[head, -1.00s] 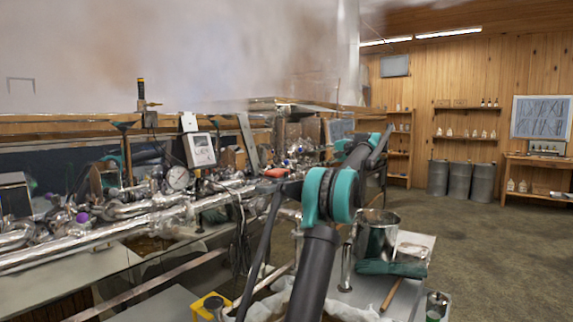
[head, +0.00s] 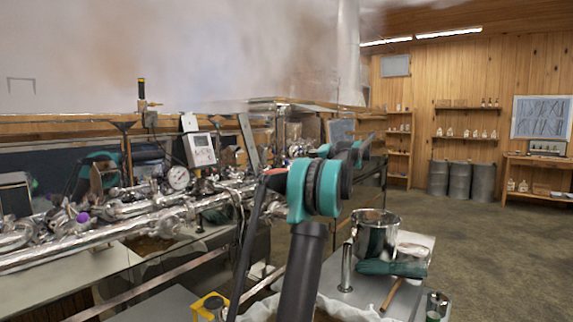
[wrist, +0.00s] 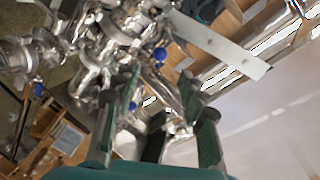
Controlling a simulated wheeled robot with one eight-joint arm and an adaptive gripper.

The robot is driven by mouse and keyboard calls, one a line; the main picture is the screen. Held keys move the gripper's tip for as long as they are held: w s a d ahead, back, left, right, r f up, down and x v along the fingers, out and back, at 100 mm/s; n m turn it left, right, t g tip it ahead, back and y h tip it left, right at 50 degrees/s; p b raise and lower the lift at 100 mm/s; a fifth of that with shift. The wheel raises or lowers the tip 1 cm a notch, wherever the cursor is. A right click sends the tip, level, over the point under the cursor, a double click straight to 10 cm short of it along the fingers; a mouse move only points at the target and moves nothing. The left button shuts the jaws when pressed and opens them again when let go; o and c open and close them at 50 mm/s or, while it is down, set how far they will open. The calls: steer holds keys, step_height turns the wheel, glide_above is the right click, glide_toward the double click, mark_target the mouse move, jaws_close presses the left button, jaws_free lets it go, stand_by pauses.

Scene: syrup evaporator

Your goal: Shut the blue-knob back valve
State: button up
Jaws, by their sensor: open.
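My gripper (wrist: 160,88) shows in the wrist view with its two dark fingers apart and nothing held between them. Shiny metal pipework fills the view in front of it. A blue knob (wrist: 160,54) sits just past the fingertips, near the gap between them. A second blue knob (wrist: 132,106) shows low, beside the left finger, and a third blue knob (wrist: 38,89) is at the far left. I cannot tell which of them is on the back valve. No contact with a knob is clear. In the head view my own arm hides most of the gripper's area.
The evaporator's pipes (head: 110,232) run along the left, with a dial gauge (head: 178,177) and a white control box (head: 199,149). A side table holds a metal pot (head: 375,234) and dark green gloves (head: 392,269). The floor at the right is clear.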

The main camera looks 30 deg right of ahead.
mark_target(286, 162)
steer(key=x, duration=1)
steer(key=shift+w+a, duration=0.1)
steer(key=shift+w, duration=0.2)
jaws_close()
